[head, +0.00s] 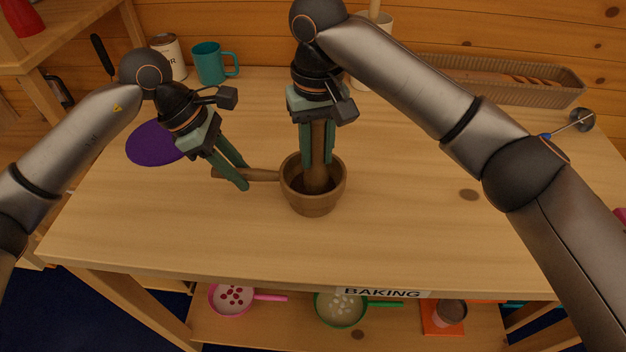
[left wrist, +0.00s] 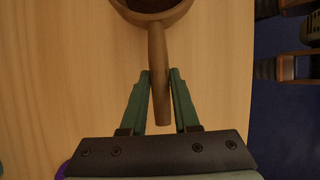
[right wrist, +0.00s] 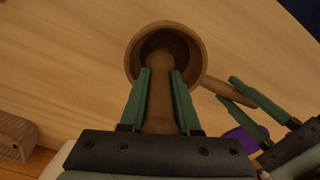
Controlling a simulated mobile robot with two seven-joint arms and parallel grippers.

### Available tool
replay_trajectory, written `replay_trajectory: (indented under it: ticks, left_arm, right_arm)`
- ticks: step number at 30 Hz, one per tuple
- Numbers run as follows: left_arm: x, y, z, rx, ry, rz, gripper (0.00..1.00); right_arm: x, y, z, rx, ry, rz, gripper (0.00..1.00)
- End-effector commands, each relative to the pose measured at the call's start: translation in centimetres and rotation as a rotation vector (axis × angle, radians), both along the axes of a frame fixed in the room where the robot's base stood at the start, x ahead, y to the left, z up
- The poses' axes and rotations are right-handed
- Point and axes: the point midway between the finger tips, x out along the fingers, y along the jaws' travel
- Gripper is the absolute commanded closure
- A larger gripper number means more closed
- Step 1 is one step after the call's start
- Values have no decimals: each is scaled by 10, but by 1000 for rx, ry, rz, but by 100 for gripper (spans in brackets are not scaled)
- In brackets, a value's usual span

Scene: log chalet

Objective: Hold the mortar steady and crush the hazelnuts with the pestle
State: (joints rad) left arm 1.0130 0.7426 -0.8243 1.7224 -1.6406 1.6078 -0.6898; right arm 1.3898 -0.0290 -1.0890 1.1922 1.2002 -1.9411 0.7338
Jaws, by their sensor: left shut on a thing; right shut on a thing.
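The brown wooden mortar (head: 312,204) stands upright on the table, its side handle (head: 263,175) pointing left. My left gripper (head: 244,177) is shut on this handle, which also lies between its fingers in the left wrist view (left wrist: 159,95). My right gripper (head: 318,165) is above the bowl, shut on the wooden pestle (head: 318,140). The pestle stands nearly upright with its lower end inside the mortar. In the right wrist view the pestle (right wrist: 160,95) runs between the fingers into the dark bowl (right wrist: 133,50). I cannot make out any hazelnuts; the bowl's inside is dark and partly hidden by the pestle.
A purple round mat (head: 150,145) lies left of the mortar. A teal mug (head: 210,63), a white canister (head: 170,57) and a long basket (head: 560,88) stand along the back. A metal utensil (head: 580,120) lies at the right. The table's front is clear.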

Motion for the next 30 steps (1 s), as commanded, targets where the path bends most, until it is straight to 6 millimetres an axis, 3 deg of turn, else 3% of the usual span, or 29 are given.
replay_trajectory:
  ticks: [5,30]
  left_arm:
    - [0,0,0,0,0,0,100]
    - [0,0,0,0,0,0,100]
  right_arm:
    - [0,0,6,1,-1,0,100]
    - [0,0,74,0,-2,-1,100]
